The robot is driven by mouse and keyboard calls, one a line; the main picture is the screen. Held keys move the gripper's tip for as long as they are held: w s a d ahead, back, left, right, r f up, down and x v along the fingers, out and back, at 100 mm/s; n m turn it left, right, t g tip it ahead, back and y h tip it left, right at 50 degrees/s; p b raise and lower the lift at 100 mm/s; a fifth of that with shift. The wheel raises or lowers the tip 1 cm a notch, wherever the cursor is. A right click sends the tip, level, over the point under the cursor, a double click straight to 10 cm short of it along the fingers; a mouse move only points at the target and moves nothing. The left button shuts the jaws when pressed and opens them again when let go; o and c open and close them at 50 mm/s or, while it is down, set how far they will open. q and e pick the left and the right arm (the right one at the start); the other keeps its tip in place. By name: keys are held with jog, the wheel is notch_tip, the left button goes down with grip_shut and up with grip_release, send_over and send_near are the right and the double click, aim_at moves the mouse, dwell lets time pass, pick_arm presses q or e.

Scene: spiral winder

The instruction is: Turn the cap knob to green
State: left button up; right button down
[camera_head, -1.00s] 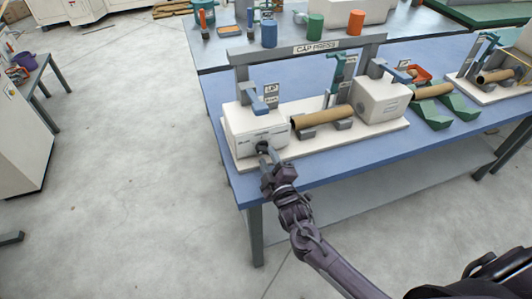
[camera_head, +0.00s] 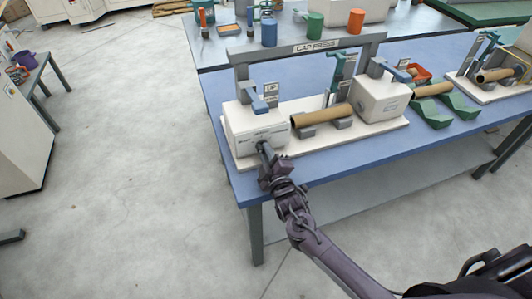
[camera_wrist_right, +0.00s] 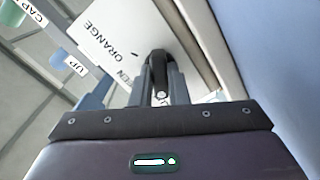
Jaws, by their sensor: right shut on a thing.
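The cap press (camera_head: 316,47) stands on the blue table, with white housings at its left and right ends. The black cap knob (camera_wrist_right: 158,58) is on the front of the left white housing (camera_head: 252,124). In the right wrist view the panel (camera_wrist_right: 120,38) reads "ORANGE", with a partly hidden word ending in "EEN" beside the knob. My right gripper (camera_head: 263,150) reaches the housing's front. In the wrist view its fingers (camera_wrist_right: 160,88) are shut on the knob, one on each side. The knob's pointer direction cannot be told. My left gripper is not in view.
A brown tube (camera_head: 322,114) lies on grey supports between the housings. Blue, green and orange cylinders (camera_head: 315,26) stand on the table behind. Green ramps (camera_head: 440,110) lie to the right.

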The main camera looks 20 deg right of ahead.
jog(key=shift+m, duration=0.3)
jog(key=m, duration=1.1)
jog(key=shift+f, duration=0.1)
dwell(0.4)
jog(key=c, duration=1.4)
grip_release()
jog(key=shift+s, duration=0.1)
jog(key=s+b, duration=0.1)
jog(key=s, duration=0.6)
jog(key=shift+s+d, duration=0.1)
jog(key=shift+s, duration=0.25)
